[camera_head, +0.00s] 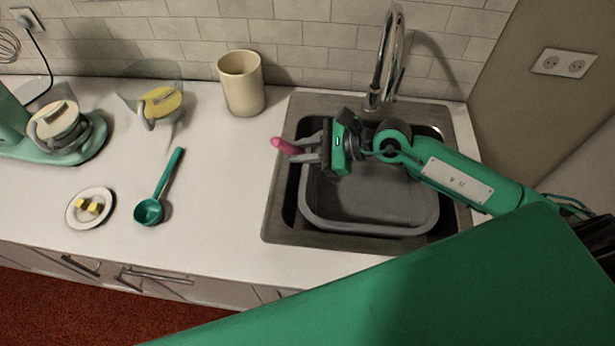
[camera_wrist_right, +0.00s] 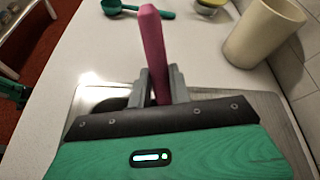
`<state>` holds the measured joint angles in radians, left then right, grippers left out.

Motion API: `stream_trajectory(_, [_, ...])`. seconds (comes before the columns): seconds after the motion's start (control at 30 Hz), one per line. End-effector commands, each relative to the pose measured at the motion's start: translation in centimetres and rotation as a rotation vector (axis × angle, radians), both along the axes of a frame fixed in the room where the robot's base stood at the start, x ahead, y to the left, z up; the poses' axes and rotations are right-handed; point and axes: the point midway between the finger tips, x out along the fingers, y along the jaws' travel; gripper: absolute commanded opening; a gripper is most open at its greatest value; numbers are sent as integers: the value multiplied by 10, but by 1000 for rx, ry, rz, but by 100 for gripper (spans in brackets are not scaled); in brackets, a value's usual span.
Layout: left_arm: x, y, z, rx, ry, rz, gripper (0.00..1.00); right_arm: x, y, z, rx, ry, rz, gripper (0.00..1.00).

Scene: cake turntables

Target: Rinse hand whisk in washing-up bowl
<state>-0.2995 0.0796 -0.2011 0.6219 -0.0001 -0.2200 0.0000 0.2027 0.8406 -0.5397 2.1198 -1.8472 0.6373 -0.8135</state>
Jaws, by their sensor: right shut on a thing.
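My right gripper (camera_head: 312,150) is over the left part of the sink, shut on a pink handle (camera_head: 286,146). In the right wrist view the pink handle (camera_wrist_right: 154,50) stands out between the two grey fingers (camera_wrist_right: 160,88). I take it as the hand whisk's handle; its wire end is hidden in both views. The grey washing-up bowl (camera_head: 370,228) sits in the sink below my right gripper and forearm. I cannot tell whether the whisk touches the bowl. My left gripper is not in view.
The metal sink (camera_head: 275,222) has a tall tap (camera_head: 376,75) behind it. A cream pot (camera_head: 241,84) stands left of the tap. A green ladle (camera_head: 160,190), a small plate (camera_head: 75,216) with yellow cubes and a mixer (camera_head: 75,140) are farther left. Counter between ladle and sink is clear.

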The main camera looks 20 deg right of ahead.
Motion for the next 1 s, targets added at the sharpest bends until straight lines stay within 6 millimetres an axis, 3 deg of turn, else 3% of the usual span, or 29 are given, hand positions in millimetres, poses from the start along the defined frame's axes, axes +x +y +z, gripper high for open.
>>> stream_trajectory(1.0, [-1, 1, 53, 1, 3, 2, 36, 0, 0, 83, 1, -2, 0, 0])
